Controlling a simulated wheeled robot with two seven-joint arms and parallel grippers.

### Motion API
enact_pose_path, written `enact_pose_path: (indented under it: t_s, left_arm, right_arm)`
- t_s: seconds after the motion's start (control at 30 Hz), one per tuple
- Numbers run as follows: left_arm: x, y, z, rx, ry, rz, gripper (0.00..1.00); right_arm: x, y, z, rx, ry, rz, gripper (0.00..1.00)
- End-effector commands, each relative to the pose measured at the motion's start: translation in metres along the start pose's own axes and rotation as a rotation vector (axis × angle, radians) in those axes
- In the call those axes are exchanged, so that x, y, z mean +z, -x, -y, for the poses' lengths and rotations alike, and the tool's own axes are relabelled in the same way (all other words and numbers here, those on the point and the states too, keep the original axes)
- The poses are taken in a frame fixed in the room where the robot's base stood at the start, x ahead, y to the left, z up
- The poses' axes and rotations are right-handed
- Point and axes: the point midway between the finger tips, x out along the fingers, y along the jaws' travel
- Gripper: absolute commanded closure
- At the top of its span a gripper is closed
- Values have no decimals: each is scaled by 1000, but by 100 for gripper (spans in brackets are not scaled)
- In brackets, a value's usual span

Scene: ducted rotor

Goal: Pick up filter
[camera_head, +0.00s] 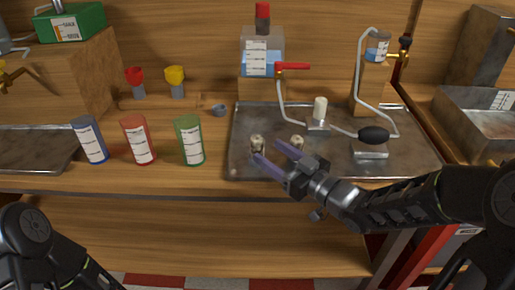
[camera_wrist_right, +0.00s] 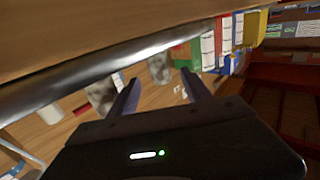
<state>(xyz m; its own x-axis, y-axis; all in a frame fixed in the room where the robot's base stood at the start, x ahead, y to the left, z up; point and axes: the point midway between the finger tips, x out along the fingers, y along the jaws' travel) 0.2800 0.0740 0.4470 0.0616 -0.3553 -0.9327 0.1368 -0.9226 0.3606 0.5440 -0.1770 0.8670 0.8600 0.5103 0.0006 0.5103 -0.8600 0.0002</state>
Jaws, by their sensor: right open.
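Two small beige, mottled cylinders stand near the front of the metal tray: a left one (camera_head: 257,141) and a right one (camera_head: 297,142). I cannot tell for sure which thing is the filter; these may be filters. My right gripper (camera_head: 266,149) is open, its purple-grey fingers pointing left over the tray's front, close to the left cylinder. In the right wrist view, a mottled grey cylinder (camera_wrist_right: 158,68) shows beyond and between the open fingertips (camera_wrist_right: 160,80), and another (camera_wrist_right: 102,95) is left of the fingers. Contact is unclear. My left gripper is out of view.
The metal tray (camera_head: 240,170) also bears a white-topped fitting (camera_head: 320,108) and a black bulb (camera_head: 374,135) with tubing. Blue (camera_head: 90,140), red (camera_head: 138,140) and green (camera_head: 189,141) cans stand left of it. A liquid bottle (camera_head: 263,50) stands behind.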

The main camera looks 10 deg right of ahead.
Motion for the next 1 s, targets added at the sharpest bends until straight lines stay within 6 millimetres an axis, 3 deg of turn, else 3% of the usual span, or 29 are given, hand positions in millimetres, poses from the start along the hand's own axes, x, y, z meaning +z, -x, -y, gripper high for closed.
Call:
enact_pose_path:
  t_s: [0.3,0.9,1.0]
  left_arm:
    - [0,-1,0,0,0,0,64]
    - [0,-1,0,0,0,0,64]
    - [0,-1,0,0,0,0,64]
  right_arm:
    - [1,-40,0,-1,0,0,43]
    - [0,-41,0,0,0,0,43]
    - [0,-41,0,0,0,0,50]
